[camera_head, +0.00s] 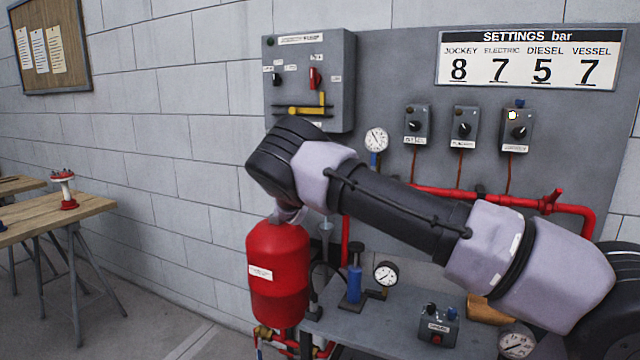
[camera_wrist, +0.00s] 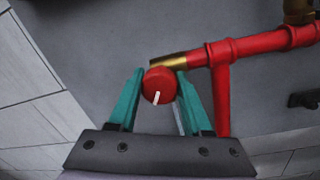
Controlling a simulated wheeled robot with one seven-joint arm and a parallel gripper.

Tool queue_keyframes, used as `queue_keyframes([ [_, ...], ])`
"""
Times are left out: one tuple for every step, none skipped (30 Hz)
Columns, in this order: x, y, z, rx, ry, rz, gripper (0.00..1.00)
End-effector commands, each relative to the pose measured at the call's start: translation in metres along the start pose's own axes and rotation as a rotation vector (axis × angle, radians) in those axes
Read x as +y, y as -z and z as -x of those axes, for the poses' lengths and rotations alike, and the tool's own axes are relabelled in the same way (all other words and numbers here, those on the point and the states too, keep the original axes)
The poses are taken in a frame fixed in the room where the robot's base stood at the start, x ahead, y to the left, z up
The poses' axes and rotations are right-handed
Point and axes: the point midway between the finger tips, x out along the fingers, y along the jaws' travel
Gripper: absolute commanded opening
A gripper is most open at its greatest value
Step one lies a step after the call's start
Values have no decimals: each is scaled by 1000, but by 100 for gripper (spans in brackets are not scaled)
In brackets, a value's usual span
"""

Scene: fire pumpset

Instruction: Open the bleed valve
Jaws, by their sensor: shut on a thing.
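In the wrist view, the bleed valve's round red knob (camera_wrist: 159,86) has a white pointer mark that points down and slightly left. It sits at the end of a brass fitting (camera_wrist: 168,62) on a red pipe (camera_wrist: 275,43). The teal fingers of my gripper (camera_wrist: 159,75) stand on either side of the knob and are shut on it. In the head view, my arm's dark wrist covers the spot, so neither the fingers nor the knob show there.
A red tank (camera_head: 278,270) stands just below my wrist. Gauges, small switch boxes and a red pipe (camera_head: 470,196) line the grey panel. A grey bench (camera_head: 375,325) lies below my arm.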

Motion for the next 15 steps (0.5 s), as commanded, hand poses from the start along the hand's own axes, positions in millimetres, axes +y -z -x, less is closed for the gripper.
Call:
queue_keyframes([
  [0, 1, 1, 3, -2, 19, 0],
  [0, 1, 1, 4, -2, 31, 0],
  [0, 1, 1, 5, -2, 42, 0],
  [0, 1, 1, 6, -2, 51, 0],
  [0, 1, 1, 6, -2, 59, 0],
  [0, 1, 1, 7, -2, 67, 0],
  [0, 2, 1, 8, -2, 72, 0],
  [0, 2, 1, 8, -2, 76, 0],
  [0, 2, 1, 8, -2, 80, 0],
  [0, 2, 1, 9, -2, 83, 0],
  [0, 2, 1, 9, -2, 85, 0],
  [0, 2, 1, 9, -2, 87, 0],
  [0, 2, 1, 9, -2, 88, 0],
  [0, 2, 1, 9, -2, 89, 0],
  [0, 2, 1, 9, -2, 89, 0],
])
